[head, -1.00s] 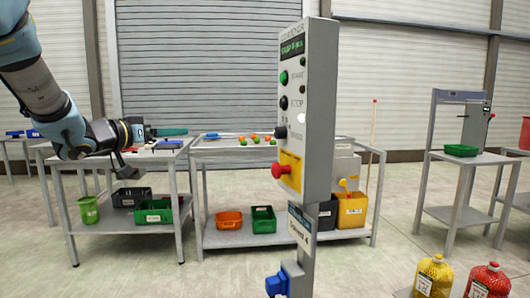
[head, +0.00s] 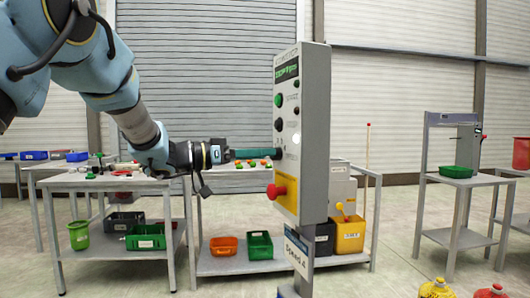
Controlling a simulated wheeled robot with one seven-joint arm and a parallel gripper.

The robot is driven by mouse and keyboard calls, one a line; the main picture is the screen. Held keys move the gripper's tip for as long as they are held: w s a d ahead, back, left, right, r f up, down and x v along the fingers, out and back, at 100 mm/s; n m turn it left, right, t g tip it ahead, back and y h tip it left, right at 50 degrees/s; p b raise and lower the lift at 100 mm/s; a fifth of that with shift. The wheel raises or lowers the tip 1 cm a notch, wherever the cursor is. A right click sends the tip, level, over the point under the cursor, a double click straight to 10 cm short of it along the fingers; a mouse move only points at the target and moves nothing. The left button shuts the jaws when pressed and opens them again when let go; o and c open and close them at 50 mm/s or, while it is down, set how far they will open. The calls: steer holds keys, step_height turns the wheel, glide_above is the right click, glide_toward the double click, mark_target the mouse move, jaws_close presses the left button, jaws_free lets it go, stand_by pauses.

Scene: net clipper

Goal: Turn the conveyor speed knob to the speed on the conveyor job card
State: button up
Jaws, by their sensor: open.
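The grey control box (head: 315,150) stands on a post in the middle of the head view, turned edge-on. Its dark speed knob (head: 278,153) sticks out to the left, below the green button (head: 278,101) and a black button (head: 279,125). The white job card (head: 297,251) hangs below the box and seems to read "Speed 4". My gripper (head: 268,154), with teal fingers, comes from the left and points at the knob. Its tips are at or very near the knob; I cannot tell if they touch. It is open, though the finger gap is hidden from this side.
A red stop button (head: 274,191) on a yellow plate juts out just below the knob. Behind stand a table (head: 110,182) with parts and bins, and a bench with an orange bin (head: 223,246). A green tray (head: 456,171) sits on a stand at right.

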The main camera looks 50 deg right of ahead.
steer(key=shift+x, duration=0.9)
steer(key=shift+c, duration=0.2)
jaws_close()
